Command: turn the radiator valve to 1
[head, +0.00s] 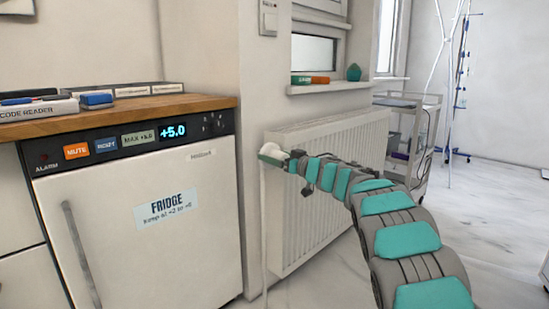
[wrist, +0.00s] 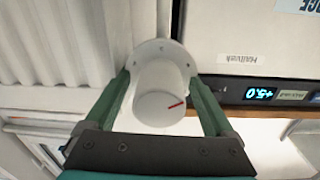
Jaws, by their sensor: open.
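The radiator valve is a white round knob (wrist: 160,95) with a red pointer line on its face and a wider collar behind it with small marks too faint to read. It shows partly in the head view (head: 270,148), at the upper left corner of the white ribbed radiator (head: 320,215). My gripper (wrist: 160,80) is open, its two green fingers on either side of the knob. A gap shows on the left; I cannot tell whether the right finger touches. The red line points to the right and slightly up in the wrist view. In the head view my gripper (head: 274,156) is at the valve.
A white fridge (head: 150,215) with a +5.0 display stands close left of the valve, under a wooden counter (head: 130,108). A window sill (head: 335,87) with small items is above the radiator. A trolley (head: 415,145) stands farther back. Floor at the right is clear.

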